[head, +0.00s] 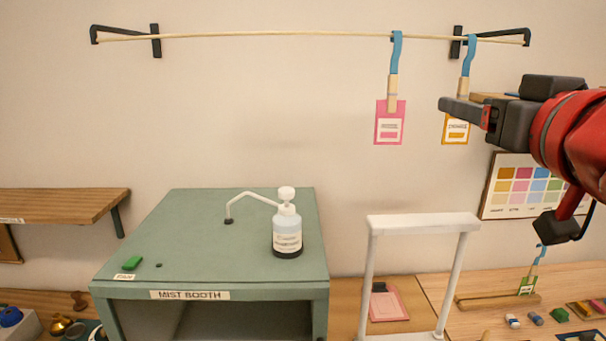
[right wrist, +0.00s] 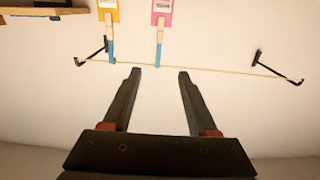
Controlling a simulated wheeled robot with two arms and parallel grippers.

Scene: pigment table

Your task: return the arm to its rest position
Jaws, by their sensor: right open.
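My right arm (head: 575,135) comes in from the right in the head view, red and black, raised in front of the wall. My right gripper (head: 462,110) points left, close in the picture to the orange tag (head: 456,130). In the right wrist view its two fingers (right wrist: 158,75) are apart with nothing between them. The pink tag (head: 389,122) and the orange tag hang by blue strips and wooden clips from the line; both also show in the right wrist view, pink (right wrist: 161,14) and orange (right wrist: 108,12). My left gripper is not in view.
A line (head: 270,33) spans two black wall brackets. The green mist booth (head: 200,260) carries a pump bottle (head: 287,235). A white frame (head: 424,224) stands right of it. A color chart (head: 515,185) is behind my right arm. Small blocks lie at the lower right.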

